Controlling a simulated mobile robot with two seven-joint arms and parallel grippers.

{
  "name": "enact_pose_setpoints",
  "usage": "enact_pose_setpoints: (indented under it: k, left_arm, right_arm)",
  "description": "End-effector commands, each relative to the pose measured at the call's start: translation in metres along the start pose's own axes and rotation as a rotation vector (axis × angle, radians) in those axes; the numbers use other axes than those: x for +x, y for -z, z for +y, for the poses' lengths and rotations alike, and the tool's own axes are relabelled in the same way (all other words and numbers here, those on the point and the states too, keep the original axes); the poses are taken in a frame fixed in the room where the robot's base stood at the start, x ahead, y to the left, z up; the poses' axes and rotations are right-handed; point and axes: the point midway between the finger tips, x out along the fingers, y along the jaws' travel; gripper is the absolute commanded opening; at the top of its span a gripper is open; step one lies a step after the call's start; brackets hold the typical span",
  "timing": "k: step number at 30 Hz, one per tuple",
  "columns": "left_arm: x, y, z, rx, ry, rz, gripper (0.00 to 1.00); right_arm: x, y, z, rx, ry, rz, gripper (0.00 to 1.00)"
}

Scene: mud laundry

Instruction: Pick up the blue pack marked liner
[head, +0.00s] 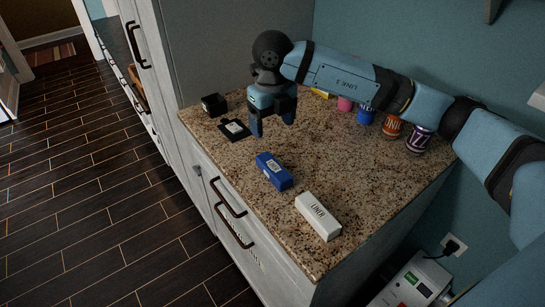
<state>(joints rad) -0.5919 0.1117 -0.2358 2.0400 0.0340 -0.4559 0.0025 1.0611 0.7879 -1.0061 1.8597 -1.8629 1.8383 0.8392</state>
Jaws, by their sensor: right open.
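The blue pack (274,171) lies on the granite countertop, left of its middle and near the front edge. It has small light printing on top, too small to read. A white pack marked LINER (318,215) lies nearer to me, to the right of the blue pack. My right gripper (272,124) points down above the counter, beyond the blue pack in the picture. Its fingers are apart with nothing between them. It does not touch the blue pack. My left gripper is out of view.
A black box (214,105) and a flat black item with a white label (234,130) lie at the counter's far left. The counter's right front is clear.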

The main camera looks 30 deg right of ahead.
Motion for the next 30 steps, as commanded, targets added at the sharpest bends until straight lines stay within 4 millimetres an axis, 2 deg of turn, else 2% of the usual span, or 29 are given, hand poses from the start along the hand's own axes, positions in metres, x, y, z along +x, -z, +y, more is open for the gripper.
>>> enact_pose_setpoints:
  k: [5,12,16,25,30]
  left_arm:
    - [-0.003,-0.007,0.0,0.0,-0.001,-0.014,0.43]
    - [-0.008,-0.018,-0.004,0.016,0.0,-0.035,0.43]
    - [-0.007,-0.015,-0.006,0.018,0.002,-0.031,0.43]
    - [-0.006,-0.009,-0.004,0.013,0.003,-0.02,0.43]
    - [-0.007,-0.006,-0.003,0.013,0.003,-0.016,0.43]
  right_arm:
    - [0.013,0.0,-0.001,0.003,0.005,0.002,0.78]
    - [0.06,0.001,-0.001,0.002,0.003,0.002,0.78]
    - [0.079,0.001,-0.001,0.002,0.003,0.002,0.78]
    - [0.097,0.005,0.001,0.001,0.003,0.001,0.78]
    - [0.123,0.011,0.003,0.001,0.003,0.003,0.78]
